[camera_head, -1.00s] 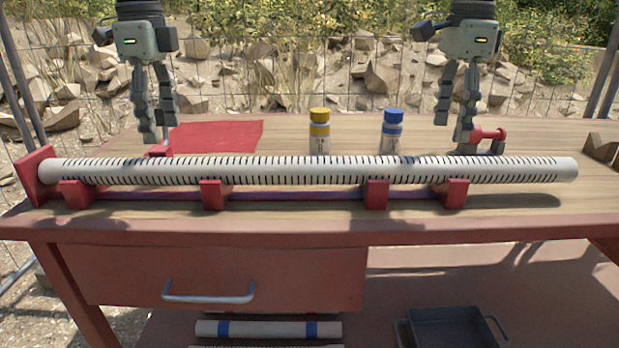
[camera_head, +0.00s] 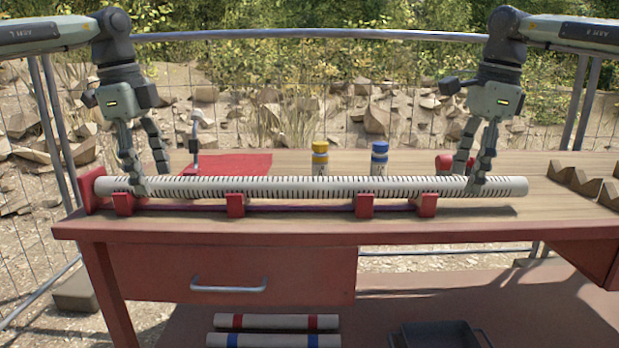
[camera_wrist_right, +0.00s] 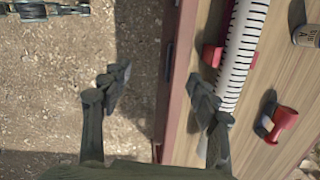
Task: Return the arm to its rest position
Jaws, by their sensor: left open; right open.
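My left gripper (camera_head: 144,180) is open and empty above the left end of the workbench, in front of part of the long slotted white pipe (camera_head: 300,187). My right gripper (camera_head: 473,180) is open and empty near the pipe's right end. In the right wrist view my right gripper (camera_wrist_right: 160,100) has its fingers wide apart, one over the ground and one over the bench beside the pipe (camera_wrist_right: 238,60). The pipe lies level in several red cradles (camera_head: 235,205), its left end at a red end plate (camera_head: 90,190). I cannot tell whether either gripper touches it.
A yellow-capped bottle (camera_head: 320,160) and a blue-capped bottle (camera_head: 379,160) stand behind the pipe. A red mat (camera_head: 240,164) lies back left. A red tool (camera_wrist_right: 281,122) sits near the right gripper. Wooden blocks (camera_head: 585,182) are at far right. A wire fence stands behind.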

